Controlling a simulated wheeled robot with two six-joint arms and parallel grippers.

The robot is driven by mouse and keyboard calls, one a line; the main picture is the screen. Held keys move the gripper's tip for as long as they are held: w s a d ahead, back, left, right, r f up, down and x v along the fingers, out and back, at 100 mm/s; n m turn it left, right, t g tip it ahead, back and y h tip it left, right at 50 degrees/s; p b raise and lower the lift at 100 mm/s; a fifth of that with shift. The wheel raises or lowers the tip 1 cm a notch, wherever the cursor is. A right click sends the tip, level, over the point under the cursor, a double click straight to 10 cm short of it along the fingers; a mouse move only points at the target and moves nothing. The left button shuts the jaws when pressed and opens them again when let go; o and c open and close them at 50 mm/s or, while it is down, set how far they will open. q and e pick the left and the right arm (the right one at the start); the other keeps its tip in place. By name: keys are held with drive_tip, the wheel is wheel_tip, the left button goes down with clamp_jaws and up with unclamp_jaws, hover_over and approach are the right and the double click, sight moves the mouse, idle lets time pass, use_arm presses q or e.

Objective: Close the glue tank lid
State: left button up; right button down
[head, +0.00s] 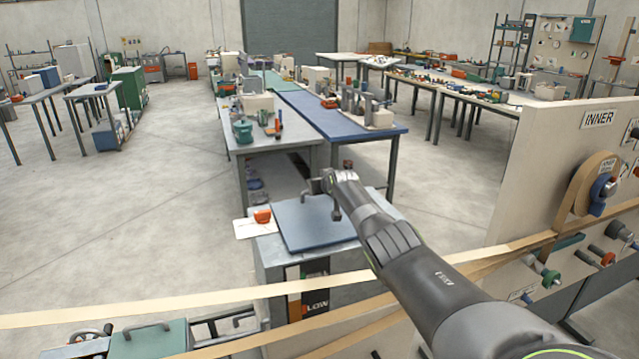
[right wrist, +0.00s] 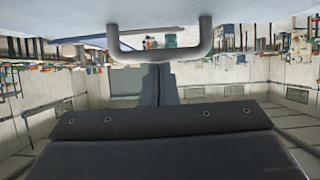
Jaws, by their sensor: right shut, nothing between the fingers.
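The glue tank (head: 270,262) is a grey box with a "LOW" label on its front, in the lower middle of the head view. Its flat blue-grey lid (head: 305,232) lies over the top and looks roughly level; I cannot tell whether it is fully seated. My right gripper (head: 335,200) is above the lid, with its arm coming from the lower right. In the right wrist view its fingers (right wrist: 158,84) are shut and empty, close to a grey U-shaped handle (right wrist: 207,40) on a pale surface. Contact with the handle is unclear. My left gripper is out of view.
An orange item (head: 262,216) sits on a white sheet beside the tank. Pale strips (head: 180,309) cross the foreground. A panel marked "INNER" (head: 540,150) stands at the right.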

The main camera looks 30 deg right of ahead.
drive_tip(key=shift+s+f, duration=0.1)
drive_tip(key=shift+f, duration=0.05)
drive_tip(key=s+a+r+p, duration=0.2)
drive_tip(key=s+r, duration=0.6)
drive_tip(key=r, duration=0.1)
drive_tip(key=shift+s+a+r+p, duration=0.25)
drive_tip(key=shift+s+r+p, duration=0.1)
drive_tip(key=shift+p, duration=0.05)
idle(0.7)
